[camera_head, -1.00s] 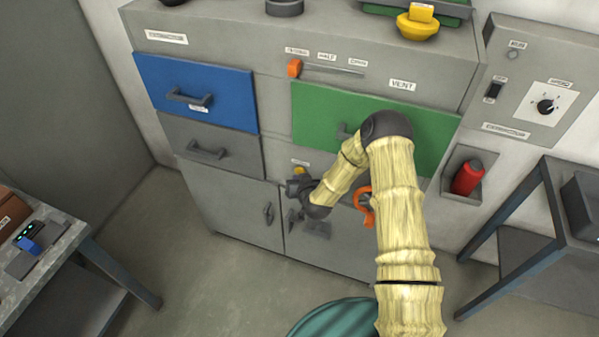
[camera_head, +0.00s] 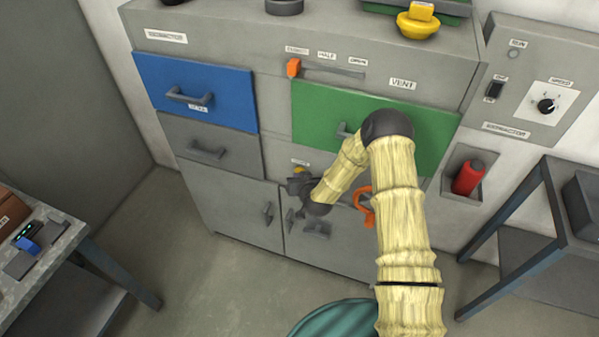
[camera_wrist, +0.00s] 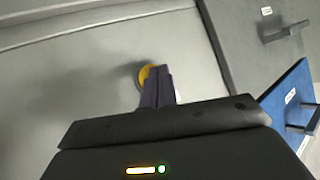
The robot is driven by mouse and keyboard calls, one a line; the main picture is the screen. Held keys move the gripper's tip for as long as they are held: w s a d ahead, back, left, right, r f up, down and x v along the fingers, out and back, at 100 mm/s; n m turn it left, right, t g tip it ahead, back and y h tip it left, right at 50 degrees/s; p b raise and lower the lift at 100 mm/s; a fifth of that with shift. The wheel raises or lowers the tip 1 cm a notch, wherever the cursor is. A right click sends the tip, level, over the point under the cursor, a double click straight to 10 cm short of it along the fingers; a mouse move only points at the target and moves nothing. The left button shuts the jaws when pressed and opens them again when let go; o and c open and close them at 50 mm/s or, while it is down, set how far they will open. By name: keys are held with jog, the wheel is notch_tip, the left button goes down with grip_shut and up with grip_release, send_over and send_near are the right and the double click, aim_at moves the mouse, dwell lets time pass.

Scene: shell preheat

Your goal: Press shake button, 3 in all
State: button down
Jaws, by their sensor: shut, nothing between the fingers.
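A round yellow-orange button (camera_head: 299,169) sits on the grey cabinet front, below a small label too small to read. It also shows in the wrist view (camera_wrist: 144,76), partly hidden behind the fingertips. My gripper (camera_head: 297,184) is at the button; its dark fingers also show in the wrist view (camera_wrist: 161,76). They are shut and empty, with the tips overlapping the button's right side in that view. I cannot tell whether the tips touch the button or how far it is pressed in.
A blue drawer (camera_head: 196,90), a grey drawer (camera_head: 210,147) and a green vent panel (camera_head: 340,108) are above and beside my arm. An orange slider knob (camera_head: 294,68) is higher up. A red cylinder (camera_head: 467,178) sits in a wall holder at right. Tables stand at both sides.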

jog(key=shift+w+d, duration=0.15)
jog(key=shift+w, duration=0.25)
dwell(0.8)
jog(key=shift+s, duration=0.15)
jog(key=shift+s+a, duration=0.3)
jog(key=shift+s, duration=0.35)
jog(key=shift+s+a, duration=0.3)
jog(key=shift+s, duration=0.5)
jog(key=shift+s+a, duration=0.25)
jog(key=shift+s, duration=0.5)
jog(key=shift+s+a, duration=0.3)
jog(key=shift+s, duration=0.5)
dwell(0.8)
